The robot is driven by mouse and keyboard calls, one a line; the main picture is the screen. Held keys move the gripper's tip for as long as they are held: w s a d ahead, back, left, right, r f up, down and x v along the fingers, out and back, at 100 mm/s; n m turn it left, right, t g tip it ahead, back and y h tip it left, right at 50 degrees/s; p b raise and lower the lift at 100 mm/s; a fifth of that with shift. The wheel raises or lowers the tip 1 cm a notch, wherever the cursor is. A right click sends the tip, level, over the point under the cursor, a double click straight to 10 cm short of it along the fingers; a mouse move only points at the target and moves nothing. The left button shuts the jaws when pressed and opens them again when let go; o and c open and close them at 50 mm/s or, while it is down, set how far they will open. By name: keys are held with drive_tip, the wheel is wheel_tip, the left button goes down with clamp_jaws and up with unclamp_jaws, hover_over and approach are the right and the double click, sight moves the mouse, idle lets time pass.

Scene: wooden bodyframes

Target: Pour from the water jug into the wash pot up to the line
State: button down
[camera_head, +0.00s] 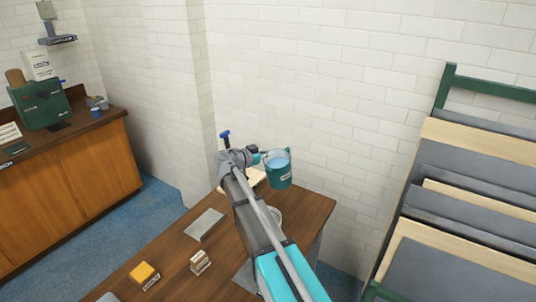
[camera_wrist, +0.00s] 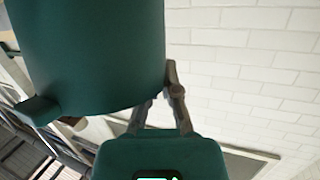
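The water jug (camera_head: 279,173) is teal with a pale label, and blue water shows inside its open top. It hangs in the air above the far end of the wooden table, looking roughly upright. My gripper (camera_head: 262,158) is at the jug's left side and appears shut on it; the exact grip is too small to tell. In the wrist view the jug (camera_wrist: 90,50) fills the upper left, against the gripper's fingers (camera_wrist: 160,100). A pale round vessel (camera_head: 276,215), perhaps the wash pot, stands below, partly hidden by my arm. No line on it can be made out.
The wooden table (camera_head: 312,207) also bears a grey plate (camera_head: 204,224), a yellow block (camera_head: 143,273) and a small pale stack (camera_head: 200,262). A rack of boards (camera_head: 460,190) stands close at right. A wooden counter (camera_head: 70,185) is at left. A white brick wall is behind.

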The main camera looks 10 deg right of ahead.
drive_tip(key=shift+s+a+f+m+t+h+b, duration=0.1)
drive_tip(key=shift+f+m+t+h+b, duration=0.35)
drive_tip(key=shift+b, duration=1.15)
drive_tip(key=shift+s+a+f+m+t+h+b, duration=0.15)
drive_tip(key=shift+f+h+b, duration=0.5)
drive_tip(key=shift+b, duration=0.9)
idle(4.8)
